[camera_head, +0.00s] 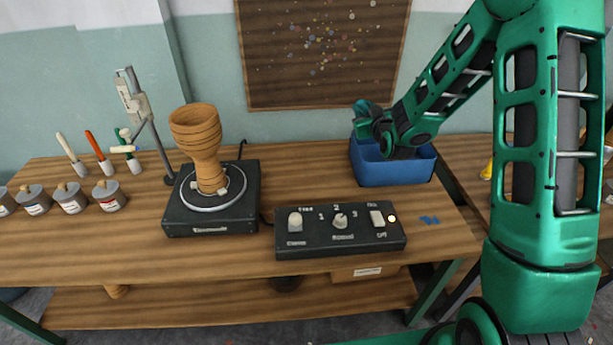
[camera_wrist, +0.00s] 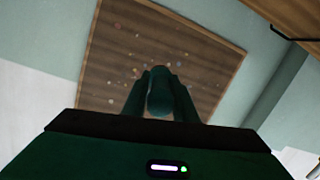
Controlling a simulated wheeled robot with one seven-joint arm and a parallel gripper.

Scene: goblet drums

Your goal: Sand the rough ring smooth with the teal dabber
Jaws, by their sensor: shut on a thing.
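A wooden goblet drum body (camera_head: 197,140) stands upright on the round plate of a black turntable (camera_head: 211,212). Bands ring its bowl; I cannot tell which is rough. My gripper (camera_head: 364,112) is raised above the left side of the blue bin, well right of the drum. In the wrist view, my gripper (camera_wrist: 160,85) is shut on a rounded dark teal thing, apparently the teal dabber (camera_wrist: 160,98). Most of the dabber is hidden by the fingers, and its working end is unclear.
A black control box (camera_head: 340,243) with knobs and a lit lamp sits in front. The blue bin (camera_head: 408,172) is behind it. A stand (camera_head: 150,125) rises beside the turntable. Handled tools (camera_head: 106,166) and several lidded pots (camera_head: 70,203) are left. Blue scraps (camera_head: 429,219) lie right.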

